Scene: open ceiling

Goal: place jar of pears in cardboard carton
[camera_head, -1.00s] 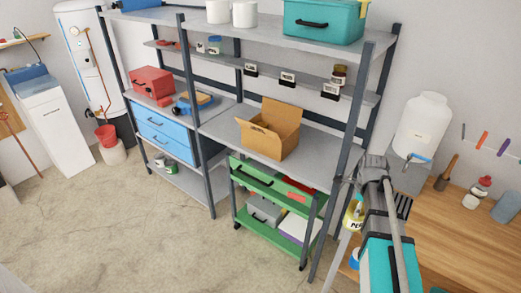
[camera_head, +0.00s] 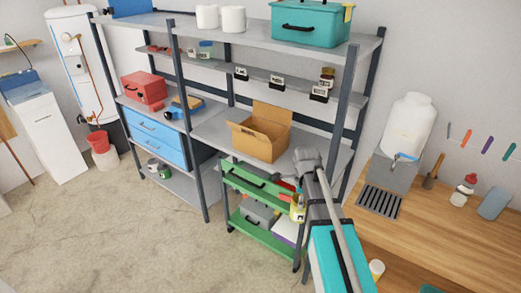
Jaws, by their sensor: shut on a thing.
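The jar of pears (camera_head: 298,211) is a small yellowish jar with a label, right of centre in the head view. My gripper (camera_head: 299,197) is shut on it, and my arm partly hides the gripper and the jar's right side. The open cardboard carton (camera_head: 256,144) stands with its flaps up on the middle shelf of the grey rack. In the picture, the jar is below and to the right of the carton, apart from it, in front of the green trolley.
A dark rack post (camera_head: 347,95) rises to the right of the carton. The green trolley (camera_head: 262,232) stands under its shelf. The wooden workbench (camera_head: 440,240) is at the right. Shelf surface (camera_head: 213,133) beside the carton is bare.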

